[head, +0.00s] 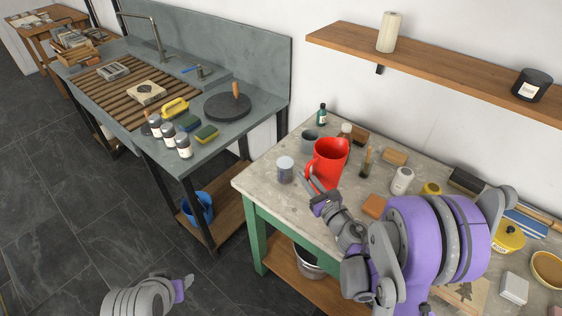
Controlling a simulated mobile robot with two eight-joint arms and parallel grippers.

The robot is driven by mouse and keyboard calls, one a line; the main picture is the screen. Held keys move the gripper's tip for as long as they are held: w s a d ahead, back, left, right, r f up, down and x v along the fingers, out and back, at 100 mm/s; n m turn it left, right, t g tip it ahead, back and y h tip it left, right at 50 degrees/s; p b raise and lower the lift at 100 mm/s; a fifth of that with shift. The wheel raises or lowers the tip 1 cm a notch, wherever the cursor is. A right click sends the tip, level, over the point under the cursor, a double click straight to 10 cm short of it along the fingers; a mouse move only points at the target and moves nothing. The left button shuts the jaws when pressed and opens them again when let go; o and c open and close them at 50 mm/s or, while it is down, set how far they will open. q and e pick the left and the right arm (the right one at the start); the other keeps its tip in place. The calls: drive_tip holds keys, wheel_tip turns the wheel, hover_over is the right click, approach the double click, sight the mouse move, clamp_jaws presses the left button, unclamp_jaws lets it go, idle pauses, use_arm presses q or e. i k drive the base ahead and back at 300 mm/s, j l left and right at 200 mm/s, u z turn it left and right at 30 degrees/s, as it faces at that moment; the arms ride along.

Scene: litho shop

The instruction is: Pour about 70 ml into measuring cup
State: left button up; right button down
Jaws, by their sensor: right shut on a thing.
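A red jug (327,164) is above the stone-topped table (262,186) near its left end, its handle toward the lower left. It looks about upright; I cannot tell whether it touches the table, and its contents are not visible. My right gripper (316,189) is shut on the red jug at its handle side. A small clear cup or jar (285,169) stands left of the jug, apart from it; it may be the measuring cup, but no markings are readable. My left gripper (184,285) is low over the floor at bottom left, away from the table; its fingers are unclear.
Behind the jug are a grey cup (309,141) and a dark green bottle (322,114). A brush (367,161) and a white bottle (402,180) stand to its right. The table's front left corner is bare. A sink bench (229,141) stands left.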

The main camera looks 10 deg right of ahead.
sight(285, 163)
drive_tip(key=i+j+z, duration=0.15)
drive_tip(key=j, duration=0.4)
drive_tip(key=i+j+z, duration=0.2)
drive_tip(key=j, duration=0.3)
drive_tip(key=j+z, duration=0.15)
drive_tip(key=j, duration=0.4)
drive_tip(key=i+j+z, duration=0.2)
drive_tip(key=j+z, duration=0.15)
drive_tip(key=j, duration=0.75)
drive_tip(key=j+z, duration=0.35)
drive_tip(key=j, duration=0.75)
